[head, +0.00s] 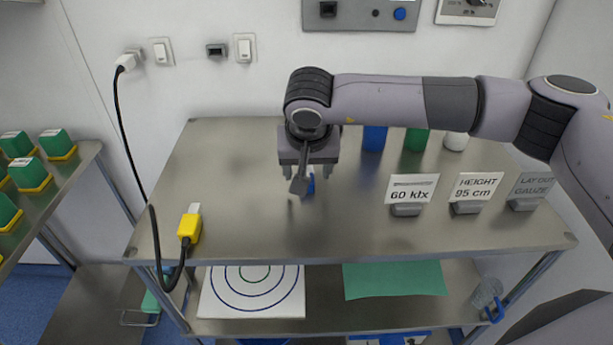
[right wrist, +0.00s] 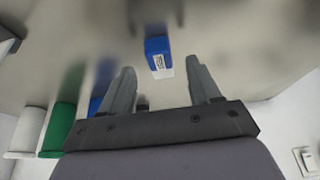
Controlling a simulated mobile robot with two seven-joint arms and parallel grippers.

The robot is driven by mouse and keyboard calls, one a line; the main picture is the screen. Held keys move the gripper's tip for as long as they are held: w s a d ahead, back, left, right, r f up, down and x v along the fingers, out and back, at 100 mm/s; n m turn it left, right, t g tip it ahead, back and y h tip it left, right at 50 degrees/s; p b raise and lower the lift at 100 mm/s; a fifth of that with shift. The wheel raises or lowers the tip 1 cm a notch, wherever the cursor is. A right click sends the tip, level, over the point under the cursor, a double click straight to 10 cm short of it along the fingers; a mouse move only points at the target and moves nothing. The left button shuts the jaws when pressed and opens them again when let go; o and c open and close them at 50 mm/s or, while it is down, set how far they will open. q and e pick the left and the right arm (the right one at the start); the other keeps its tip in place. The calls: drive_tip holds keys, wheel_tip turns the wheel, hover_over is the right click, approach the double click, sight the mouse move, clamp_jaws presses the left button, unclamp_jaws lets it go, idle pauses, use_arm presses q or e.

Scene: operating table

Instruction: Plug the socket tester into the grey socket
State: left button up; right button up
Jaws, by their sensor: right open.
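A small blue block with a white label (right wrist: 158,55), which looks like the socket tester, stands on the steel table. In the head view its blue side (head: 310,186) shows below my right gripper (head: 306,174), partly hidden by it. My right gripper is open and points down; in the right wrist view its two fingers (right wrist: 160,72) are on either side of the line to the block, which lies just beyond the tips. I cannot tell any contact. The dark grey socket (head: 216,50) is on the back wall, between two white wall plates. My left gripper is out of view.
A yellow connector (head: 190,227) on a black cable lies at the table's front left; the cable runs to a white wall plug (head: 127,62). Blue, green and white containers (head: 455,141) stand behind my right arm. Label cards (head: 411,189) stand on the right.

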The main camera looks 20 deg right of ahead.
drive_tip(key=shift+x, duration=1.2)
drive_tip(key=c, duration=1.1)
drive_tip(key=shift+c, duration=0.2)
wheel_tip(320, 180, up, 20)
